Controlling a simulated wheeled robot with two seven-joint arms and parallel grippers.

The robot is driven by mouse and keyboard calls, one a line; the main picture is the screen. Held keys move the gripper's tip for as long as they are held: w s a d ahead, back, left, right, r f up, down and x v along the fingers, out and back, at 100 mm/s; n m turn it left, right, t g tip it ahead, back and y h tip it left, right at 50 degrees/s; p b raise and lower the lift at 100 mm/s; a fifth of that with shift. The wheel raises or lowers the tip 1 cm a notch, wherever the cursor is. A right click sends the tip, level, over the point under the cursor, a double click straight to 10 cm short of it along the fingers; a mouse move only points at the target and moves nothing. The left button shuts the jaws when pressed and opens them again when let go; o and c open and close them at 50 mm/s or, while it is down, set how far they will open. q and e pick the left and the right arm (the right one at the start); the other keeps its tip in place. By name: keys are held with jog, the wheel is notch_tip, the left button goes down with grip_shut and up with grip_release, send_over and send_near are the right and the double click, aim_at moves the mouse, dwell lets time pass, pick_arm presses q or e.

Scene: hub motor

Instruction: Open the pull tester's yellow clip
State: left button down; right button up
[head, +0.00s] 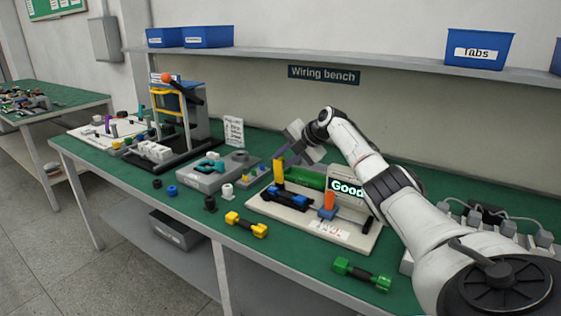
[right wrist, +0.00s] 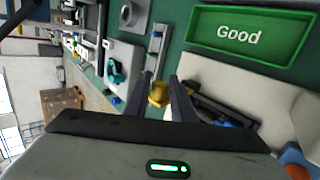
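The pull tester (head: 305,222) is a cream base on the green bench, with a dark bar, blue parts and an orange post (head: 328,204). Its yellow clip (head: 279,172) stands upright at the left end. It also shows in the right wrist view (right wrist: 158,93). My right gripper (head: 281,156) is at the top of the clip. In the right wrist view its fingers (right wrist: 164,84) are apart, with the clip between them. I cannot tell whether either finger touches it. My left gripper is not in view.
A green tray marked "Good" (right wrist: 247,36) lies behind the tester. A yellow-ended part (head: 246,225) and a green-ended part (head: 361,273) lie in front. A grey fixture (head: 217,172) and a tall press (head: 178,108) stand to the left. A shelf (head: 400,69) runs above.

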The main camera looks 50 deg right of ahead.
jog(key=shift+o, duration=1.1)
jog(key=shift+s+d+r, duration=0.1)
jog(key=shift+s+r, duration=0.1)
jog(key=shift+s, duration=0.1)
jog(key=b+v, duration=0.1)
jog(key=v, duration=0.8)
jog(key=shift+s+r+b, duration=0.15)
jog(key=shift+r+b, duration=0.05)
jog(key=shift+b, duration=0.15)
jog(key=shift+r, duration=0.1)
